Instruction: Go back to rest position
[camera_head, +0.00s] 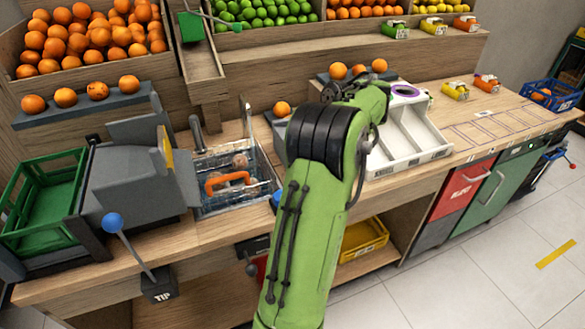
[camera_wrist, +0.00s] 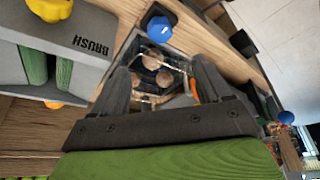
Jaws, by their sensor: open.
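My green arm reaches up over the middle of the wooden counter in the head view, and its end is hidden behind its own links there. In the wrist view, my gripper (camera_wrist: 163,88) has its two dark fingers apart, with nothing held between them. Beyond the fingers lies the sink basin with several brownish round fruits (camera_wrist: 152,62) in it. The same sink (camera_head: 235,172), with an orange handle (camera_head: 228,180) in it, is left of my arm in the head view.
A grey machine (camera_head: 135,180) with a blue-knobbed lever (camera_head: 113,222) and a green crate (camera_head: 45,205) stand at left. A white divided tray (camera_head: 408,140) is right of my arm. Oranges (camera_head: 85,40) and limes (camera_head: 262,12) fill bins behind. Counter (camera_head: 490,122) at right is mostly clear.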

